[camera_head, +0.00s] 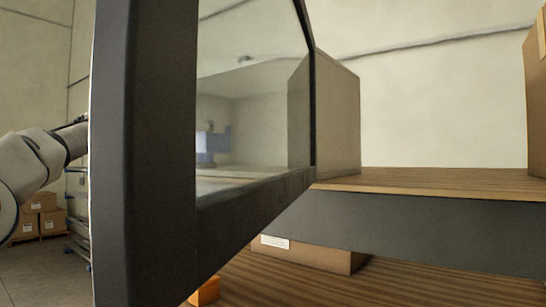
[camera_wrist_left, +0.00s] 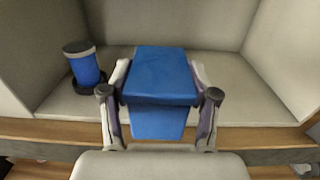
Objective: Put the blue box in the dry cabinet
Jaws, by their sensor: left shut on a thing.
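In the left wrist view my left gripper (camera_wrist_left: 160,88) is shut on the blue box (camera_wrist_left: 160,120), with one finger on each side of it. The box is at the front of the pale interior of the dry cabinet (camera_wrist_left: 245,103); whether it touches the cabinet floor I cannot tell. In the head view the cabinet (camera_head: 338,120) stands on a wooden shelf, and its dark-framed glass door (camera_head: 145,160) fills the left half. A blurred blue patch shows through the glass; I cannot tell what it is. My left arm reaches behind the door, hiding the gripper there. My right gripper is not seen.
A blue cylinder (camera_wrist_left: 84,64) with a dark top stands on a black base at the cabinet's left. The cabinet floor to the right of the box is clear. A cardboard box (camera_head: 537,100) stands on the shelf (camera_head: 430,181) at far right; another carton (camera_head: 310,255) lies below.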

